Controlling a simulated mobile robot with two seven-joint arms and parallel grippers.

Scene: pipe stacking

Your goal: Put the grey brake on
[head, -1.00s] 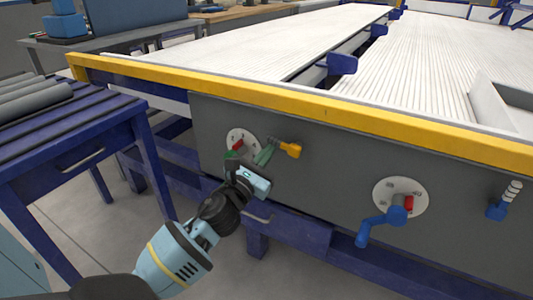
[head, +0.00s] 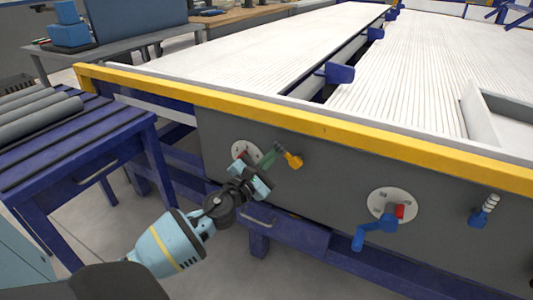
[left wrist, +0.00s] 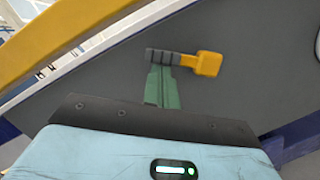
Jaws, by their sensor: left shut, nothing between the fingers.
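A brake lever with a dark grey ribbed grip (head: 280,148) and a yellow base (head: 293,160) sits on the grey front panel. In the left wrist view the grip (left wrist: 158,56) lies to the left of the yellow base (left wrist: 208,64). My left gripper (head: 270,157) is shut and empty, its green fingers pointing at the panel. In the left wrist view its fingertips (left wrist: 162,70) are at the lower side of the grip; I cannot tell whether they touch it. My right gripper is not in view.
Another dial (head: 380,200) with a blue crank (head: 372,232) and a blue lever (head: 478,218) are farther right. A yellow rail (head: 330,130) runs above the panel. A blue roller table (head: 100,150) stands left.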

